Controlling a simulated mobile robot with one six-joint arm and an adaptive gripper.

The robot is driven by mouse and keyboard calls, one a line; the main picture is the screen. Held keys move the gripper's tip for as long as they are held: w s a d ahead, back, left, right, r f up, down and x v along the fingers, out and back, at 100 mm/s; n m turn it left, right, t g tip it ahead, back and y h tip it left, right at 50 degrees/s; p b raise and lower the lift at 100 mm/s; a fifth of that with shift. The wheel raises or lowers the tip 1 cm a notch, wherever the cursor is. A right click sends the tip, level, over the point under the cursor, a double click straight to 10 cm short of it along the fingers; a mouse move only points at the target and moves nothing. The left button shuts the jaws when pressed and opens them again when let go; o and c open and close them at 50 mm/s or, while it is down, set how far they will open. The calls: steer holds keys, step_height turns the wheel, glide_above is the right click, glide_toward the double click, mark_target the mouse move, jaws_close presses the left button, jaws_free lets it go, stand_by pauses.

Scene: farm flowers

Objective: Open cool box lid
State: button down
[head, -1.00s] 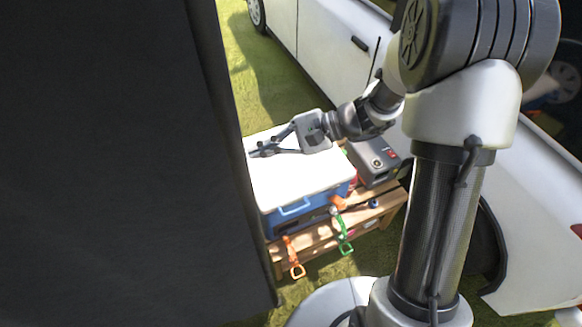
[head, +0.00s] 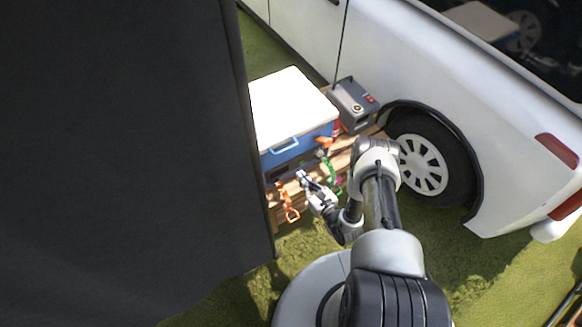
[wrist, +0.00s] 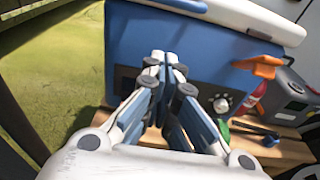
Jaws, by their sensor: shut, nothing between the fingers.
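The cool box (head: 290,149) is blue with a white lid (head: 290,103), and it stands on a wooden bench. The lid lies flat and closed on top, with a pale blue handle (head: 284,145) on the front side. In the wrist view the blue box front (wrist: 205,48) fills the upper middle, under the white lid edge (wrist: 225,14). My gripper (head: 302,176) is in front of the box and below its lid, apart from the handle. In the wrist view my gripper (wrist: 165,62) points at the box front with its fingers together and empty.
A grey device (head: 354,103) stands right of the box, near the white van (head: 430,60). Orange (head: 287,203) and green hand tools hang at the bench front. A dark panel (head: 110,150) hides the left side. Grass (head: 225,298) lies open in front.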

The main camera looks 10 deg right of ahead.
steer(key=b+x, duration=0.4)
steer(key=x, duration=0.6)
steer(key=shift+s+d+r, duration=0.1)
steer(key=shift+s+r, duration=0.05)
steer(key=shift+r, duration=0.8)
steer(key=shift+s+d+r, duration=0.1)
steer(key=shift+s+r, duration=0.1)
steer(key=shift+r, duration=0.75)
